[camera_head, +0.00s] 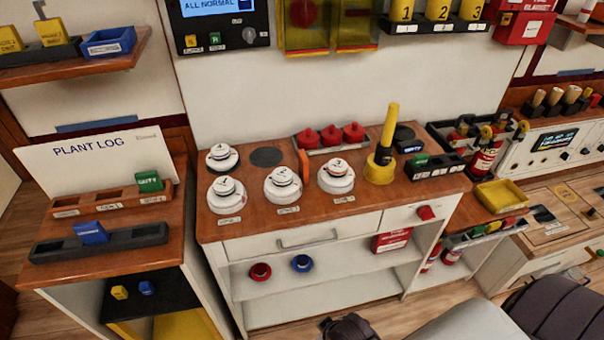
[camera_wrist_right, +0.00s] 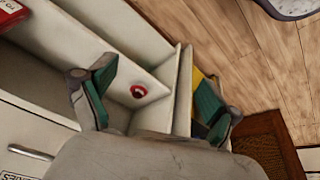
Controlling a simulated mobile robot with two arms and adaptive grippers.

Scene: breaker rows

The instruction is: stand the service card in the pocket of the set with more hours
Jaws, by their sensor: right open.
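A blue card (camera_head: 90,232) stands in the dark rack (camera_head: 130,240) at the front of the left cabinet top. A green card (camera_head: 149,182) stands in the right end of the wooden rack (camera_head: 78,208) behind it. Their writing is too small to read surely, so I cannot tell which is the service card. Both racks have empty pockets with small labels. Hours figures are not legible. My right gripper (camera_wrist_right: 152,80) is open and empty, in front of the middle cabinet's lower shelves and away from the cards. My left gripper is not in view.
A white board headed PLANT LOG (camera_head: 100,155) leans behind the racks. White round detectors (camera_head: 282,187) and a yellow torch-shaped thing (camera_head: 385,150) stand on the middle cabinet.

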